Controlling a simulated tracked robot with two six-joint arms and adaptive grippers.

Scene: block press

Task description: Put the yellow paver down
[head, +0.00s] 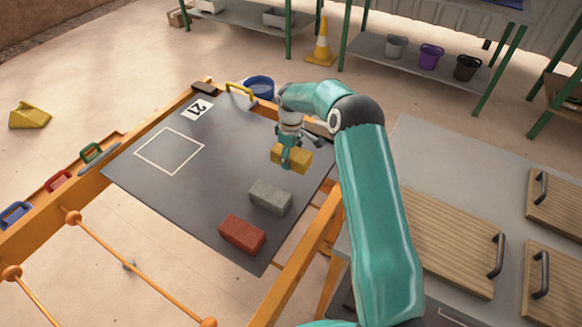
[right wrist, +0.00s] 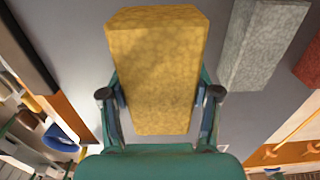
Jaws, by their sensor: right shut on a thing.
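The yellow paver (head: 293,158) is held in my right gripper (head: 287,156) over the right part of the dark grey board (head: 224,150). In the right wrist view the yellow paver (right wrist: 155,70) fills the middle, with a finger of my right gripper (right wrist: 157,112) against each side. I cannot tell exactly how high it is above the board. A grey paver (head: 270,197) and a red paver (head: 242,235) lie on the board, nearer the front. A white square outline (head: 169,151) on the board's left part is empty. My left gripper does not show.
A number 21 label (head: 196,108) is near the board's back edge. A blue bucket (head: 259,87) and a yellow handle (head: 240,91) stand behind it. Wooden lids with dark handles (head: 445,235) lie on the grey table at right. The middle of the board is clear.

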